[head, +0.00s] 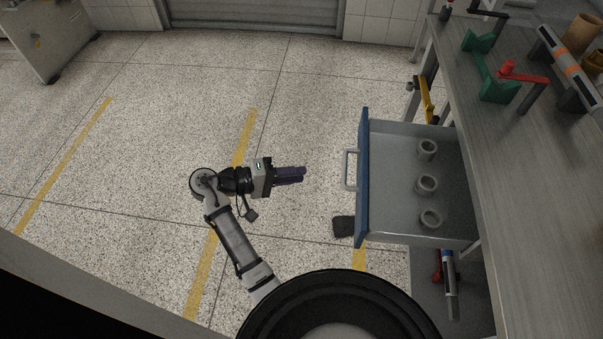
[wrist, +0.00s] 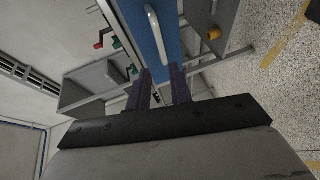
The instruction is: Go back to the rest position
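My gripper (head: 304,174) is out over the open floor in the head view, with its dark purple fingers pointing right at the drawer. In the wrist view the fingers (wrist: 160,70) stand apart with a clear gap and nothing between them. The drawer (head: 362,190) has a blue front and is pulled out from the workbench. Its light handle (head: 350,170) is right of the fingertips, with a gap between. The handle also shows beyond the fingertips in the wrist view (wrist: 157,38). My gripper touches nothing that I can see.
Three grey rings (head: 427,150) sit in the drawer. The workbench (head: 520,190) at right carries a green holder (head: 490,75) with a red-handled part and a grey cylinder with orange bands (head: 570,62). A dark flat object (head: 343,227) lies below the drawer.

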